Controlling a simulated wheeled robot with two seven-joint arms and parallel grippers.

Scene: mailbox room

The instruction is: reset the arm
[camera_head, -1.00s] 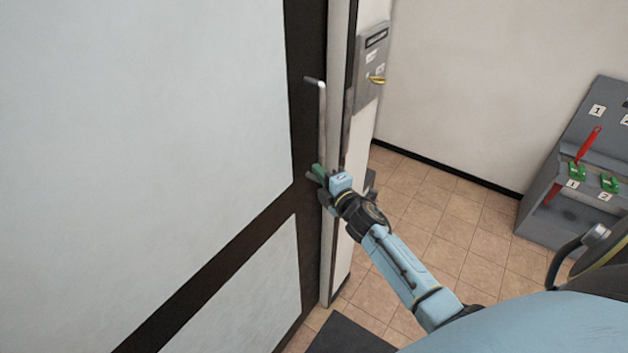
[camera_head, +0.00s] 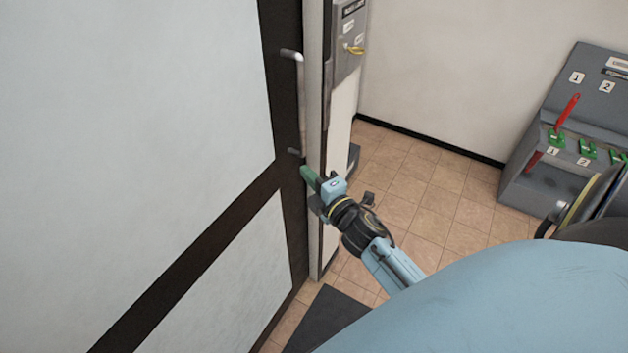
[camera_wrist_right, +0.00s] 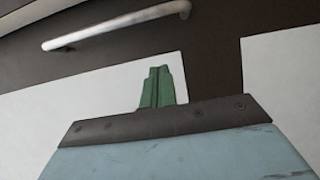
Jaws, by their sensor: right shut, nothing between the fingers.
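My right gripper (camera_head: 307,173) is at the edge of the large door (camera_head: 140,120), just below the lower end of its metal handle (camera_head: 299,100). Its green fingers are shut with nothing between them. In the right wrist view the closed green fingertips (camera_wrist_right: 158,87) point toward the door, and the handle (camera_wrist_right: 115,27) lies beyond them, apart from them. I cannot tell whether the fingertips touch the door face. My left gripper is not in view.
A grey box with a yellow key-like part (camera_head: 354,50) is on the wall beside the door. A grey console (camera_head: 520,185) with a red lever (camera_head: 568,112) and green pieces stands at the right. A dark mat (camera_head: 325,318) lies on the tiled floor (camera_head: 425,205).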

